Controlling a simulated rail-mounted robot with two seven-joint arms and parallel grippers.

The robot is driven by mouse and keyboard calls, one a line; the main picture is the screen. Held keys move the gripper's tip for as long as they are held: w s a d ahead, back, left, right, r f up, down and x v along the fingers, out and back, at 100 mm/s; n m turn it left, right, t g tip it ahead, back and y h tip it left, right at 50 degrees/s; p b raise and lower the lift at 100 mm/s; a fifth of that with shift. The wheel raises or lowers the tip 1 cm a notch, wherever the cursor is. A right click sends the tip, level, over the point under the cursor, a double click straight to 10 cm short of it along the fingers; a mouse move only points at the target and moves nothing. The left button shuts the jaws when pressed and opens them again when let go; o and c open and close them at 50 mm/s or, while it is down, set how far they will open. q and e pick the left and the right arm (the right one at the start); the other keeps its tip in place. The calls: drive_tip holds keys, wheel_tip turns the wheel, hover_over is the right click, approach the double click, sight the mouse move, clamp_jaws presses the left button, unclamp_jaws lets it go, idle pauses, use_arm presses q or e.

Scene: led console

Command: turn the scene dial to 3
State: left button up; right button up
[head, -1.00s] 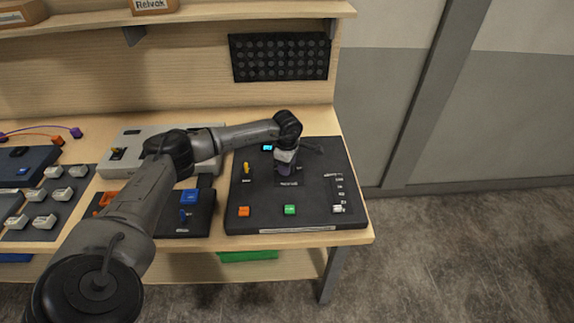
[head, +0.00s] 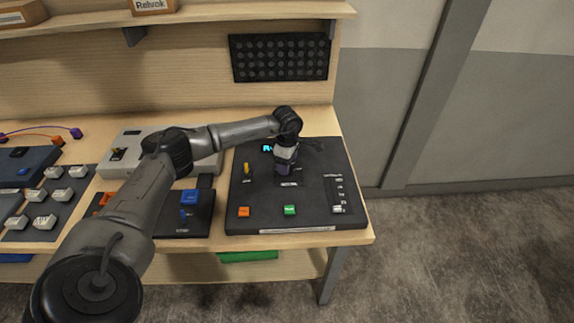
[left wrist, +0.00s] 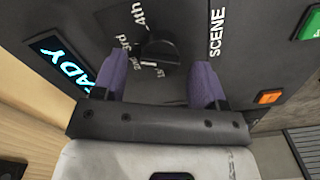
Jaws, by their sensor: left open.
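The scene dial (left wrist: 172,48) is a round black knob on the dark console (head: 262,192). It shows in the left wrist view beside the word SCENE, with labels such as 4th and 1st around it; some labels are partly hidden. I cannot tell for sure which label it points at. My left gripper (left wrist: 162,72) is open, its two purple fingers apart, one toward each side of the dial and not closed on it. In the head view the left gripper (head: 285,168) hangs over the console's upper middle and hides the dial. My right gripper is not in view.
The console also has a lit READY display (left wrist: 62,64), a yellow lever (head: 246,169), an orange button (head: 244,211), a green button (head: 290,210) and a slider (head: 337,209). Other panels stand to the left. A black perforated panel (head: 280,57) hangs behind.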

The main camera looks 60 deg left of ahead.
use_arm(q)
wheel_tip(320, 180, up, 12)
drive_tip(key=shift+p, duration=0.45)
drive_tip(key=shift+r, duration=0.1)
idle(0.4)
